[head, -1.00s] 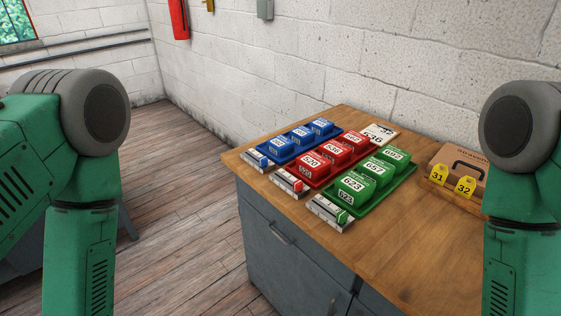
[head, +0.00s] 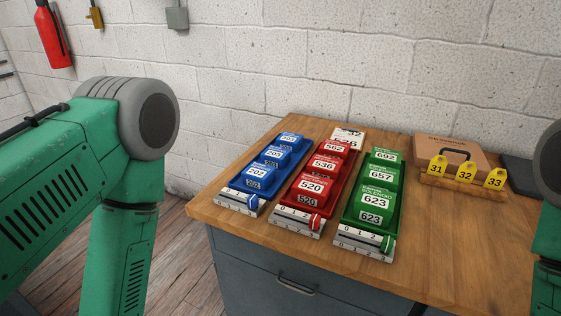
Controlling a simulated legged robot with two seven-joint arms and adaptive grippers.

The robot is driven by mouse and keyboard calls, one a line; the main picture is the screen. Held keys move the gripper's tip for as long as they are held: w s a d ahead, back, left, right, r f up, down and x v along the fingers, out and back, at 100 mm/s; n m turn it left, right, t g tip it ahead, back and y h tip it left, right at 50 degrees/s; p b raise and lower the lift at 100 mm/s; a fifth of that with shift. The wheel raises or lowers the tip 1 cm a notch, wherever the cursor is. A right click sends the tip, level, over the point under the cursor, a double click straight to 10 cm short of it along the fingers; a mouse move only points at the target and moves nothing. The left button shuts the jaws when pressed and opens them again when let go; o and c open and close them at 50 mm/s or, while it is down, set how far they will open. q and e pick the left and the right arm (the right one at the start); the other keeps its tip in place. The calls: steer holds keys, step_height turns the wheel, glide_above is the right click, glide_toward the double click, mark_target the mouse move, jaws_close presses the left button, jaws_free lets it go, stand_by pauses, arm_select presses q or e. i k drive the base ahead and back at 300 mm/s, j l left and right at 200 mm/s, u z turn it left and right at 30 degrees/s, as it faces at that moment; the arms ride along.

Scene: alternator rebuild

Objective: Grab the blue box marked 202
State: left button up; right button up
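The blue box marked 202 (head: 259,174) is the front one in a row of three blue boxes on the left of the wooden bench. It sits in a blue tray, just behind a white slider strip with a blue knob. The blue box marked 203 (head: 274,154) stands behind it, and another blue box (head: 290,138) is at the back. My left arm comes in from the left and my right arm shows at the right edge. Neither gripper is in view, and nothing touches the blue boxes.
Red boxes (head: 313,184) stand to the right of the blue row, then green boxes (head: 377,199). The bench top (head: 450,232) is clear at front right. A block wall is behind.

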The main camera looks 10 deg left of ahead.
mark_target(258, 175)
steer(key=i+j+z, duration=0.1)
steer(key=j+z, duration=0.2)
steer(key=j, duration=0.15)
steer(key=j+z, duration=0.35)
steer(key=j, duration=0.15)
steer(key=j+z, duration=0.3)
steer(key=j, duration=0.2)
steer(key=k+j+z, duration=0.1)
steer(key=j+z, duration=0.2)
steer(key=j, duration=0.15)
steer(key=k+j+z, duration=0.1)
steer(key=j+z, duration=0.2)
steer(key=j, duration=0.2)
steer(key=k+j+z, duration=0.2)
steer(key=j+z, duration=0.15)
steer(key=j, duration=0.1)
